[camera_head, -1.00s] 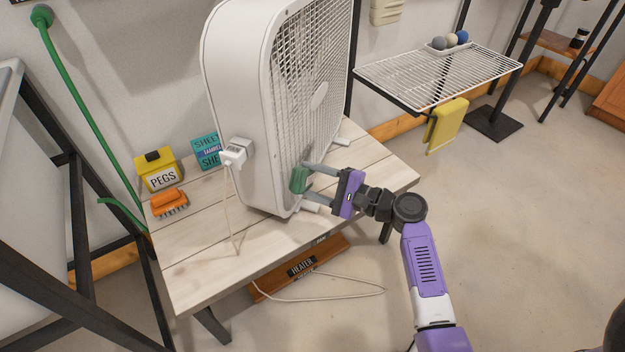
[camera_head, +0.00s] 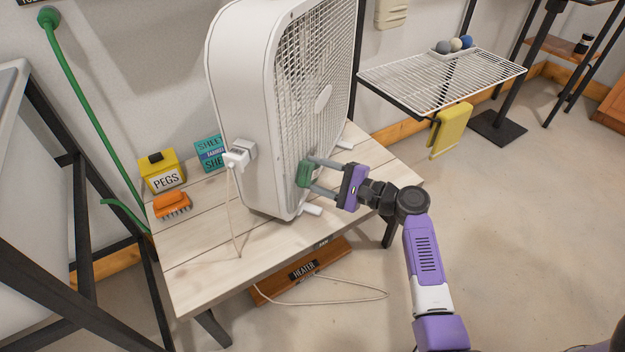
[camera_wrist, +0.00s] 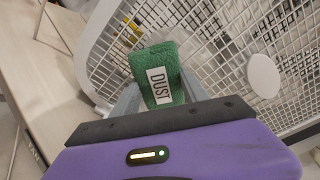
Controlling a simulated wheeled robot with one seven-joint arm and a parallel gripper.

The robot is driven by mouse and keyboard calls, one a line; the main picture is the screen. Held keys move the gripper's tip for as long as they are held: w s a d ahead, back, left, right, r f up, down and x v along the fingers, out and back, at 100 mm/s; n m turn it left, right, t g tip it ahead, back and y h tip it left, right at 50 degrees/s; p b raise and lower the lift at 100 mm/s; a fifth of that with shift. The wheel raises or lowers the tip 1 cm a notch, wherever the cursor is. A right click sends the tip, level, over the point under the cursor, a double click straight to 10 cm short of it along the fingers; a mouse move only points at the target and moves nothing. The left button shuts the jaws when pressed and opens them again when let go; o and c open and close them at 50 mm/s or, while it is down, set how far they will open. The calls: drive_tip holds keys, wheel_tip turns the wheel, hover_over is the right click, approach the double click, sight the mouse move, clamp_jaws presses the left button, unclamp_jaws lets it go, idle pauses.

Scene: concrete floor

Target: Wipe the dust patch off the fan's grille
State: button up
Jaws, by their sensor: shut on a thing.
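The white box fan (camera_head: 240,110) stands upright on the wooden table, its grille (camera_head: 312,80) facing right. In the wrist view the grille (camera_wrist: 220,50) fills the upper part, with a round white hub (camera_wrist: 263,75) at the right. My gripper (camera_head: 308,178) is shut on a green cloth pad labelled DUST, which shows in the wrist view (camera_wrist: 158,62). The pad (camera_head: 304,172) is at the lower near part of the grille; whether it touches cannot be told. No dust patch can be made out; the pad and fingers hide part of the grille.
On the table (camera_head: 200,270) are a yellow PEGS box (camera_head: 162,172), an orange brush (camera_head: 172,205) and a teal box (camera_head: 210,153). A white plug (camera_head: 238,157) with a cord hangs at the fan's side.

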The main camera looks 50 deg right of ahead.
sight(318, 144)
drive_tip(key=shift+w+d+b, duration=0.3)
drive_tip(key=shift+w+d, duration=0.15)
drive_tip(key=shift+d, duration=0.7)
drive_tip(key=shift+w+d+b, duration=0.35)
drive_tip(key=shift+w+d, duration=0.1)
drive_tip(key=shift+d, duration=0.75)
drive_tip(key=shift+w+d+b, duration=0.3)
drive_tip(key=shift+w+d, duration=0.15)
drive_tip(key=shift+d, duration=0.7)
drive_tip(key=shift+w+d+b, duration=0.25)
drive_tip(key=shift+d+b, duration=0.1)
drive_tip(key=shift+d, duration=0.5)
drive_tip(key=shift+w+d+b, duration=0.25)
drive_tip(key=shift+d+b, duration=0.05)
drive_tip(key=shift+d, duration=0.5)
drive_tip(key=shift+w+r, duration=0.1)
drive_tip(key=shift+p, duration=0.3)
